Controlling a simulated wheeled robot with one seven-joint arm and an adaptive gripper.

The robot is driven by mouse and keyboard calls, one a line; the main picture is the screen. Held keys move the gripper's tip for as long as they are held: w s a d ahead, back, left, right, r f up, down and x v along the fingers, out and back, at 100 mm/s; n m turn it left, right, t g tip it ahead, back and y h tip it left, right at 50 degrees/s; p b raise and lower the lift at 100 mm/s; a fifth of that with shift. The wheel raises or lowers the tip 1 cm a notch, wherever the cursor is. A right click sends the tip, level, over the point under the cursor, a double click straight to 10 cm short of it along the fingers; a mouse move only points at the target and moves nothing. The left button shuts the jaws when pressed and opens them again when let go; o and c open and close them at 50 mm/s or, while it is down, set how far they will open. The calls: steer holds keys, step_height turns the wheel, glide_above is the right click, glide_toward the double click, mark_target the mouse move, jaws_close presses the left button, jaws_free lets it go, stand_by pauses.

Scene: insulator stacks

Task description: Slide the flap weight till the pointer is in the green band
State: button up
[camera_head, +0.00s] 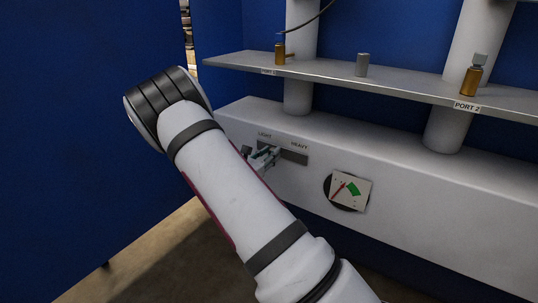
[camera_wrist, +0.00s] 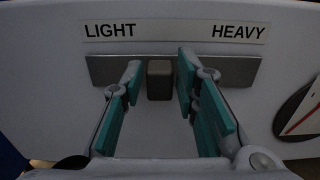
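The flap weight is a small dark block (camera_wrist: 160,80) on a grey horizontal track (camera_wrist: 230,70) under a strip marked LIGHT at left and HEAVY at right. It sits near the middle of the track, slightly left. My gripper (camera_wrist: 160,75) is open, with one teal finger on each side of the block and a small gap on both sides. The head view shows my gripper (camera_head: 263,158) at the track; the block is not clear there. The gauge (camera_head: 348,191) has a red pointer (camera_head: 338,189) left of the green band (camera_head: 354,188), outside it.
A grey shelf (camera_head: 400,83) above the panel carries brass and grey fittings (camera_head: 471,80) and port labels. White columns (camera_head: 298,95) pass behind it. A blue wall (camera_head: 70,120) stands at left. The gauge edge (camera_wrist: 302,115) shows right of my fingers in the wrist view.

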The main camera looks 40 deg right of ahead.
jaws_close()
steer(key=shift+s+d+p, duration=0.3)
steer(key=shift+s+p, duration=0.1)
steer(key=shift+s, duration=0.45)
steer(key=shift+s+d+p, duration=0.25)
steer(key=shift+s+p, duration=0.1)
steer(key=shift+s, duration=0.45)
steer(key=o, duration=0.6)
jaws_free()
steer(key=v, duration=1.2)
